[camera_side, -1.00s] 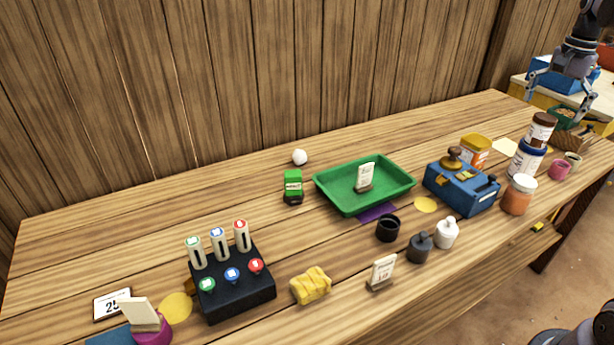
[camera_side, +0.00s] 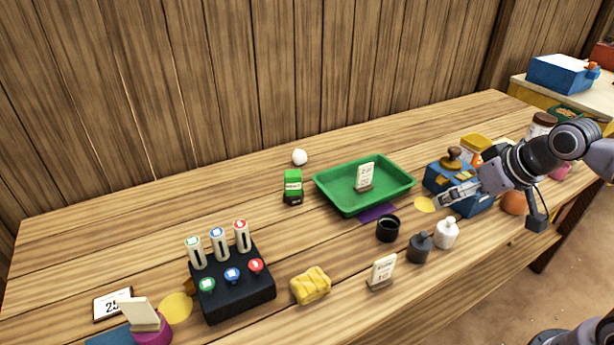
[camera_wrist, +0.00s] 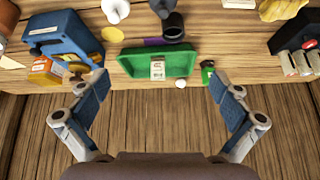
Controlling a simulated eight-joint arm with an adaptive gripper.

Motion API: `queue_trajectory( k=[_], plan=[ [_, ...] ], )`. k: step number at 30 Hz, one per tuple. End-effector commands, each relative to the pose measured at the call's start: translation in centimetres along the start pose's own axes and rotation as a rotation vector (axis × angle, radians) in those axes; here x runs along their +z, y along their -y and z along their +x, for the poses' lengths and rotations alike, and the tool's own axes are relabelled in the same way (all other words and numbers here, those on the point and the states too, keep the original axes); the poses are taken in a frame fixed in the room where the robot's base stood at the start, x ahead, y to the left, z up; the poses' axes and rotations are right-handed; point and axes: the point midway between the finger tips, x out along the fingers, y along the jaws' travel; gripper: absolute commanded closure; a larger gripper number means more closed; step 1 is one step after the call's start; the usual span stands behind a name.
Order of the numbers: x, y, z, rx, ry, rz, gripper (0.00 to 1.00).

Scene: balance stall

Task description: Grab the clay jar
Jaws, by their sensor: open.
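The orange-brown jar (camera_side: 514,203), which looks like the clay jar, stands at the right part of the table. My arm and gripper hide most of it, including its pale lid, in the side view. In the wrist view an orange-brown piece (camera_wrist: 6,16) at the top left edge may be the same jar, cut off by the frame. My gripper (camera_side: 488,211) is in front of the blue box in the side view, fingers spread wide. In the wrist view my gripper (camera_wrist: 158,85) has nothing between its fingers; the green tray lies beyond them.
The blue box (camera_side: 440,183) with a stamp on top is beside the jar. The green tray (camera_side: 330,194) holds a small card.

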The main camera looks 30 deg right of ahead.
Motion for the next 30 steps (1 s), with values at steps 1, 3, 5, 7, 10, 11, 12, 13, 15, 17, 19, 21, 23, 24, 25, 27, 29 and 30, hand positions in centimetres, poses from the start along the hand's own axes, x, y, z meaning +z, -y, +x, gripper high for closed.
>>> queue_trajectory(
  k=[1,3,5,7,10,11,12,13,15,17,19,21,23,24,25,27,29,30],
  plan=[
    [1.0,0.7,0.3,-0.014,-0.014,-0.038,0.00],
    [1.7,1.3,0.5,-0.026,-0.031,-0.074,0.00],
    [2.1,1.6,0.7,-0.032,-0.039,-0.091,0.00],
    [2.3,1.7,0.7,-0.035,-0.044,-0.102,0.00],
    [2.3,1.8,0.7,-0.036,-0.045,-0.105,0.00],
    [2.3,1.8,0.7,-0.036,-0.045,-0.104,0.09],
    [2.3,1.7,0.7,-0.036,-0.045,-0.104,0.20],
    [2.3,1.7,0.7,-0.036,-0.044,-0.103,0.27],
    [2.3,1.7,0.7,-0.035,-0.044,-0.102,0.27],
    [2.3,1.7,0.7,-0.035,-0.044,-0.102,0.27],
    [2.3,1.7,0.7,-0.035,-0.044,-0.102,0.27],
    [2.3,1.7,0.7,-0.035,-0.043,-0.101,0.27],
    [2.3,1.7,0.7,-0.035,-0.043,-0.101,0.27],
    [2.2,1.6,0.7,-0.033,-0.043,-0.099,0.27],
    [2.1,1.5,0.7,-0.031,-0.042,-0.095,0.27],
    [1.7,0.9,0.8,-0.019,-0.037,-0.076,0.27],
    [1.0,0.0,1.0,0.001,-0.030,-0.045,0.27],
    [0.4,-0.9,1.2,0.018,-0.023,-0.018,0.27]
  ],
)
